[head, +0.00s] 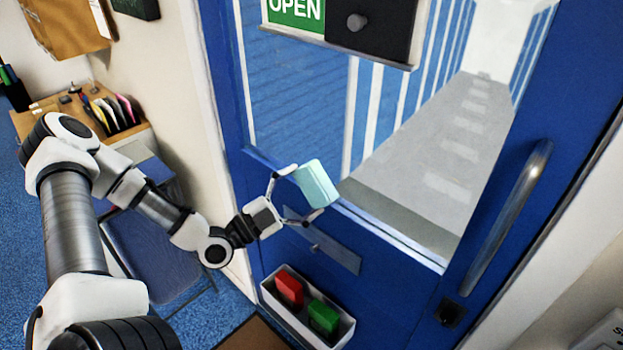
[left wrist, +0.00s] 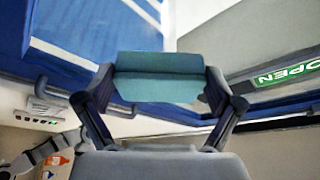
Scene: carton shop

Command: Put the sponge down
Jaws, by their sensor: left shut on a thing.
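The sponge (head: 317,184) is a pale teal block, held up in front of the blue door at the lower edge of its window. My left gripper (head: 297,195) is shut on the sponge, with one finger on each side of it. In the left wrist view the sponge (left wrist: 160,77) spans the space between the two fingertips (left wrist: 160,98). I cannot tell from these views whether the sponge touches the door. My right gripper is not in view.
A white tray (head: 346,334) on the door's lower part holds a red block (head: 289,287) and a green block (head: 323,316). An OPEN sign (head: 296,11) hangs above. A long door handle (head: 510,215) is at right. A desk (head: 146,140) with folders stands at left.

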